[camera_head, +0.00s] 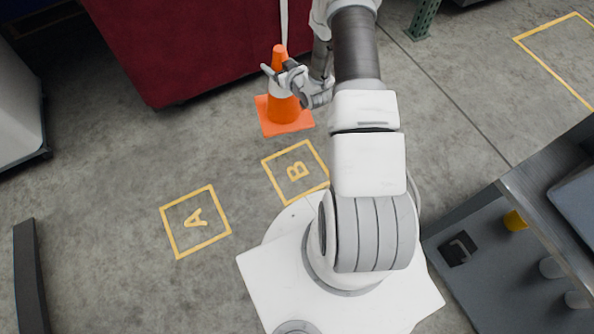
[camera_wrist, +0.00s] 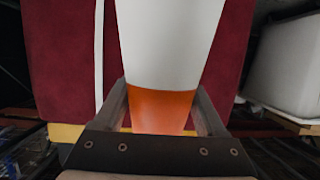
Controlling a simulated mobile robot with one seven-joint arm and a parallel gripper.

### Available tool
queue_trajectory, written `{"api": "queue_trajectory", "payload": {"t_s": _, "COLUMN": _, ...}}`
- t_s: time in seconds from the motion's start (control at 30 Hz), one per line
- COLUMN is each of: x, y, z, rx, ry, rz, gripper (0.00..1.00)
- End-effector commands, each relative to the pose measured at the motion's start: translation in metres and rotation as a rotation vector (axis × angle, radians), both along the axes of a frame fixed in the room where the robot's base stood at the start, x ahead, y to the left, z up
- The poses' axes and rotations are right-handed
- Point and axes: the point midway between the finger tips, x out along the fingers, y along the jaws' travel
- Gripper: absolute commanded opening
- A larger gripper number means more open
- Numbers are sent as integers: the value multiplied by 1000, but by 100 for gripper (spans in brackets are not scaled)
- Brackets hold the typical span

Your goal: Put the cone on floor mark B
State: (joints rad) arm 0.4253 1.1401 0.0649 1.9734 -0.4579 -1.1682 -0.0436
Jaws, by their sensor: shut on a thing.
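The orange cone (camera_head: 283,107) with a white band stands upright by the dark red tote, beyond floor mark B. My gripper (camera_head: 277,75) is shut on the cone's upper part. In the wrist view the cone's white band and orange part (camera_wrist: 161,108) fill the space between my gripper's fingers (camera_wrist: 160,110). Floor mark B (camera_head: 296,171) is a yellow square with a letter B, lying between the cone and my white base. Its right edge is partly covered by my arm. I cannot tell whether the cone's base touches the floor.
The dark red tote (camera_head: 190,45) with a pale strap stands behind the cone. Floor mark A (camera_head: 195,221) is empty at lower left. A grey bench (camera_head: 520,205) with small items stands at right. A white bin (camera_head: 18,105) is at the left edge. Floor around the marks is clear.

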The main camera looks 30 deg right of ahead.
Motion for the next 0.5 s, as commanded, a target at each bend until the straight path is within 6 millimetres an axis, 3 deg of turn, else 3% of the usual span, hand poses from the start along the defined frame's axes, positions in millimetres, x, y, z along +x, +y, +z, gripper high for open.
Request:
{"api": "queue_trajectory", "payload": {"t_s": 0.2, "x": -11, "y": -46, "z": -62, "rx": 1, "ry": 1, "rz": 35, "gripper": 0}}
{"api": "queue_trajectory", "payload": {"t_s": 0.5, "x": -52, "y": -88, "z": -146, "rx": 3, "ry": 1, "rz": 102, "gripper": 0}}
